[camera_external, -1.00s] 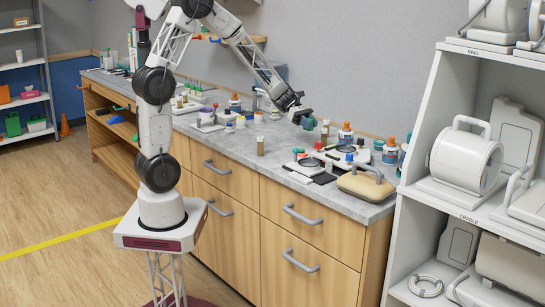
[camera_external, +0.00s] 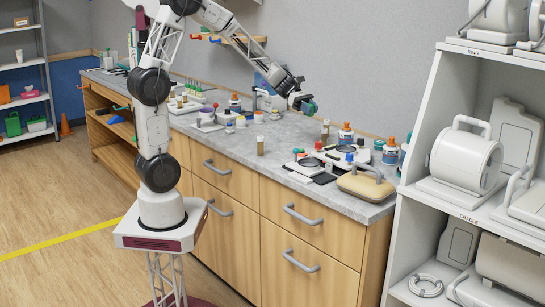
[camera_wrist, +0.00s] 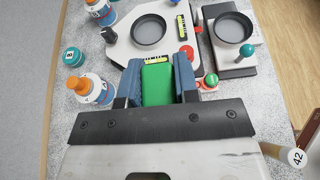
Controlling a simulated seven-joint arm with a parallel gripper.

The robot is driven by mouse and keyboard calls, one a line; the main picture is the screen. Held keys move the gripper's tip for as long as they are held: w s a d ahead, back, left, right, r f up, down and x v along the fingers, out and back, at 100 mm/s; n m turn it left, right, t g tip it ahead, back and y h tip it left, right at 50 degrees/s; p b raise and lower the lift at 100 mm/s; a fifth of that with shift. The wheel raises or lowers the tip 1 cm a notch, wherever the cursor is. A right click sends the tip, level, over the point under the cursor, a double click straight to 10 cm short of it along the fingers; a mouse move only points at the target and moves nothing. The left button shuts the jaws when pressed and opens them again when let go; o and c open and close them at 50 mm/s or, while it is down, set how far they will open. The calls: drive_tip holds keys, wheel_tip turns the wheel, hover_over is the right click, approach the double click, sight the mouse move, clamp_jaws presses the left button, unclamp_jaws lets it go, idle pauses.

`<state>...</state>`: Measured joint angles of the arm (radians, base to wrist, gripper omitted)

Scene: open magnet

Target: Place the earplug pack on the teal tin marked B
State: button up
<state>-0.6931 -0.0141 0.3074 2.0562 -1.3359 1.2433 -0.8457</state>
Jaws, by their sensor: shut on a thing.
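A small round teal tin (camera_wrist: 73,56) stands on the counter at the left of the wrist view, between two bottles and apart from the pack. Its lid mark is too small to read surely.
Orange-and-white bottles (camera_wrist: 98,88) stand near the teal tin. A white device with a round dish (camera_wrist: 150,30) and a second dish device (camera_wrist: 234,30) lie ahead. A capped vial (camera_external: 260,146) stands upright on the grey counter (camera_external: 225,145).

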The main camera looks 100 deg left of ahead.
drive_tip(key=shift+w+a+r, duration=0.1)
drive_tip(key=shift+w+r, duration=0.1)
drive_tip(key=shift+r, duration=0.4)
drive_tip(key=shift+w+a+r, duration=0.1)
drive_tip(key=shift+w+r, duration=0.1)
drive_tip(key=shift+r, duration=0.35)
hover_over(382, 142)
wheel_tip(382, 142, down, 4)
drive_tip(key=shift+a+f, duration=0.1)
drive_tip(key=shift+f, duration=0.45)
drive_tip(key=shift+f, duration=0.1)
drive_tip(key=shift+f, duration=3.05)
